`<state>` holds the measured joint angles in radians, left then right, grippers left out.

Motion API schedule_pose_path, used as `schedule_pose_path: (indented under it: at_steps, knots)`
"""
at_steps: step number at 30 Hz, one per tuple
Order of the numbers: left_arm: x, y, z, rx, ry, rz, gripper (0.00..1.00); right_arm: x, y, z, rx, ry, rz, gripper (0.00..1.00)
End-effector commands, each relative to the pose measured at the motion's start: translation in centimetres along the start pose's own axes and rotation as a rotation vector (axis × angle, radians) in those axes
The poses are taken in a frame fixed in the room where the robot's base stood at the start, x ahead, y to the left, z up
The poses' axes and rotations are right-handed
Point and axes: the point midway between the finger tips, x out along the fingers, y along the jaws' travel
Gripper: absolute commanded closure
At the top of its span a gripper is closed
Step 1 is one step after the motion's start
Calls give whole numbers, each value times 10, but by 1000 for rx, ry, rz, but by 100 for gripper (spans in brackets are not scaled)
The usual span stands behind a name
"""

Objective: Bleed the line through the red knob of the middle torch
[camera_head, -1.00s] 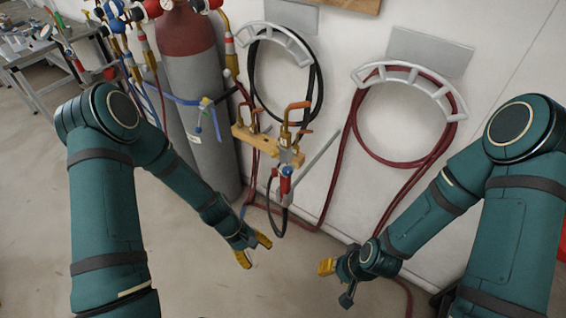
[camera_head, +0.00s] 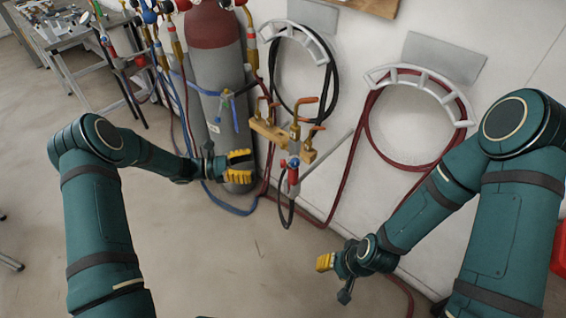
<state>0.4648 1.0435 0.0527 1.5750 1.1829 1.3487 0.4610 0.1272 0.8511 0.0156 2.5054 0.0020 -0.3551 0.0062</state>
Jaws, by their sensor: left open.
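A wooden rack (camera_head: 266,131) on the wall holds brass torches with orange-brown ends (camera_head: 303,106). Below its right end hangs a torch handle with a red part (camera_head: 293,176) and a small blue knob. Which red knob belongs to the middle torch is too small to tell. My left gripper (camera_head: 251,166) is open and empty, with yellow fingers, left of the red part and below the rack, in front of the grey cylinder's lower part. It appears apart from the torches. My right gripper (camera_head: 325,262) is low at the right, away from the rack; its finger gap is hidden.
A grey gas cylinder (camera_head: 228,72) with a red top stands left of the rack. Black (camera_head: 323,90) and dark red (camera_head: 374,140) hoses hang coiled on wall hangers. Blue hose (camera_head: 232,210) runs near the floor by the cylinder. The floor (camera_head: 210,255) in front is clear.

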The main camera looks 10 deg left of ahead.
Motion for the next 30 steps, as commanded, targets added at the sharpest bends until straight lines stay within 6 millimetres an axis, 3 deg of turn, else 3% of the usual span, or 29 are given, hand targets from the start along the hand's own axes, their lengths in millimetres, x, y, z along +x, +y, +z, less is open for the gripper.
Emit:
schedule_pose_path:
  at_steps: [9, 15, 29, 30]
  knots:
    - [64, -1, -1, 0, 0, -5, 43, 2, 1, 1, -1, -2, 0, 53]
    - [90, -1, -1, 0, 1, -3, 43, 3, 1, 2, -1, -3, 0, 53]
    - [101, -1, 0, 0, 2, -1, 43, 3, 1, 2, -1, -4, 0, 53]
    - [101, -1, 0, 0, 2, -1, 51, 3, 1, 2, -1, -4, 0, 53]
